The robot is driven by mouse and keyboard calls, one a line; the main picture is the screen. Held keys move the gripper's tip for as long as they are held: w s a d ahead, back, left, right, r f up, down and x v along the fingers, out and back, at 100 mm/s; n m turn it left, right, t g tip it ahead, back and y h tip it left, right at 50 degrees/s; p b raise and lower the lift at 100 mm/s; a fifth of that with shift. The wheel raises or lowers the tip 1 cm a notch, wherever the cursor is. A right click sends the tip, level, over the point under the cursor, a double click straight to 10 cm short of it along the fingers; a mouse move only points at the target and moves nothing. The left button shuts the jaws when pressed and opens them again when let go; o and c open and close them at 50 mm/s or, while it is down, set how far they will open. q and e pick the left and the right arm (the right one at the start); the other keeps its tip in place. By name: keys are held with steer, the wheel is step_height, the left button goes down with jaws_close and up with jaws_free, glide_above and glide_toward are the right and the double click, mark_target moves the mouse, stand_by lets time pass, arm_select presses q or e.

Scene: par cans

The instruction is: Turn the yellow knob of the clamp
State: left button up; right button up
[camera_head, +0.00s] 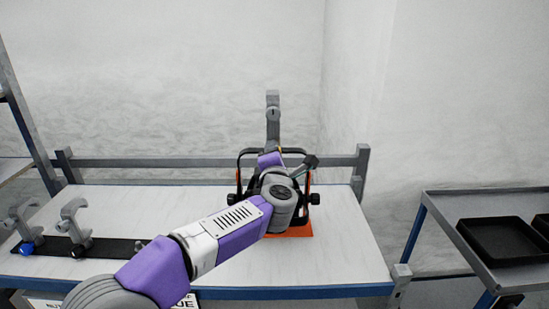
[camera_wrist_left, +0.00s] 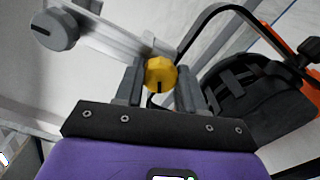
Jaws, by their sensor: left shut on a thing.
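The clamp (camera_head: 272,112) is grey and stands upright at the top of a black-framed lamp (camera_head: 241,158) on the table. Its yellow knob (camera_wrist_left: 160,70) shows clearly in the left wrist view, with a dark slot in its face. My left gripper (camera_wrist_left: 160,88) has one finger on each side of the knob and is shut on it. In the wrist view the clamp's grey bar (camera_wrist_left: 113,40) runs beyond the knob to a round grey end (camera_wrist_left: 55,30). In the head view my left arm hides the fingers and much of the lamp. My right gripper is not in view.
Two grey clamps, one with a blue knob (camera_head: 26,248) and one with a black knob (camera_head: 78,251), stand on a black strip at left. A cart (camera_head: 455,245) with black trays is at right.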

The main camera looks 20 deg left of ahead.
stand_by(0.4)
arm_select(q)
steer(key=o, duration=1.1)
steer(key=shift+c, duration=0.2)
steer(key=v, duration=0.7)
steer(key=shift+s+p, duration=0.3)
steer(key=shift+d+r, duration=0.1)
